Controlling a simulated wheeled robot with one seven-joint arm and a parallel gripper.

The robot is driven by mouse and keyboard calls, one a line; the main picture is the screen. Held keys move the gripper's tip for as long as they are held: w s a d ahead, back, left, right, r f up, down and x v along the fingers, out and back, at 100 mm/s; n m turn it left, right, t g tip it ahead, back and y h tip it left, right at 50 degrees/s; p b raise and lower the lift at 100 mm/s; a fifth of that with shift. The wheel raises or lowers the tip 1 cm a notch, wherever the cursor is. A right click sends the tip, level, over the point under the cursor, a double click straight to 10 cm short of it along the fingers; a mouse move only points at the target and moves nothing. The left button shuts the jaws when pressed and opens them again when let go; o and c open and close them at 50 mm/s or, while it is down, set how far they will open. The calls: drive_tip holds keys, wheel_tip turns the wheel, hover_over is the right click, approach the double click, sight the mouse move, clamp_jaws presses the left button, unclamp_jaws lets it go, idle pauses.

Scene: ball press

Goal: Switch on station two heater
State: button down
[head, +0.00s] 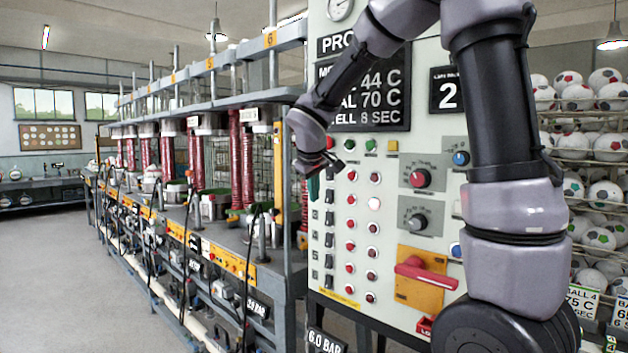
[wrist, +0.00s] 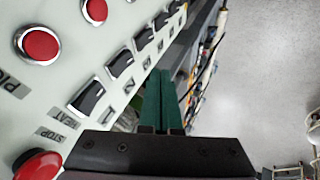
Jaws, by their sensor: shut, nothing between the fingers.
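The control panel (head: 385,250) has a column of black rocker switches at its left edge, under a HEAT label seen in the wrist view. The second rocker from the top (head: 329,218) is likely station two's; it also shows in the wrist view (wrist: 120,63). The top rocker (wrist: 90,95) is closest to the label. I cannot tell which way they are set. My gripper (head: 313,198) hangs at the panel's left edge beside the upper rockers. Its green fingers (wrist: 163,80) are shut and empty, beside the column; contact cannot be told.
A red STOP button (wrist: 38,166) is close to my gripper. Red buttons (head: 350,198) stand right of the rockers, with one bright white lamp (head: 374,204). A red-handled switch (head: 425,272) is lower right. The press bench (head: 200,225) runs left; the floor (head: 60,270) is clear.

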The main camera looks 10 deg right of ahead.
sight(326, 201)
drive_tip(key=shift+w+d+f, duration=0.45)
drive_tip(key=shift+w+d, duration=0.35)
drive_tip(key=shift+d, duration=0.05)
drive_tip(key=shift+w+d+f, duration=0.4)
drive_tip(key=shift+w+d, duration=0.35)
drive_tip(key=shift+d, duration=0.1)
drive_tip(key=shift+w+d+f, duration=0.1)
drive_tip(key=shift+w+d, duration=0.05)
drive_tip(key=shift+d, duration=0.1)
drive_tip(key=shift+r, duration=0.9)
